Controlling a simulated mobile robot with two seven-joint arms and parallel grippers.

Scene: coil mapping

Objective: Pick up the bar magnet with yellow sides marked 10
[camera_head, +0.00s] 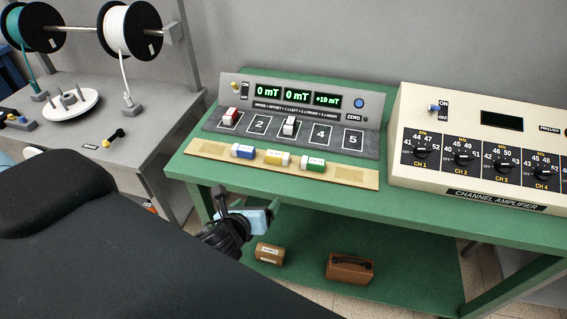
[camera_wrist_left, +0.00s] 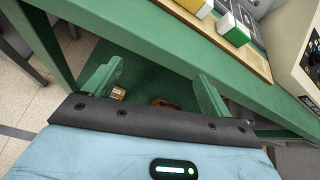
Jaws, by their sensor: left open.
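The bar magnet with yellow sides (camera_head: 277,157) lies on the wooden strip (camera_head: 347,176) at the front of the green bench, between a blue magnet (camera_head: 243,151) and a green one (camera_head: 312,164). Its marking is too small to read. My left gripper (camera_head: 248,200) is open and empty, in front of the bench edge and below the strip. In the left wrist view both fingers (camera_wrist_left: 157,82) stand wide apart with nothing between them. My right gripper is not in view.
A meter console (camera_head: 300,92) with numbered slots stands behind the strip; a red magnet (camera_head: 231,117) and a white-grey one (camera_head: 290,127) sit in slots. A channel amplifier (camera_head: 480,150) stands right. A lower shelf (camera_head: 310,272) holds two brown items.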

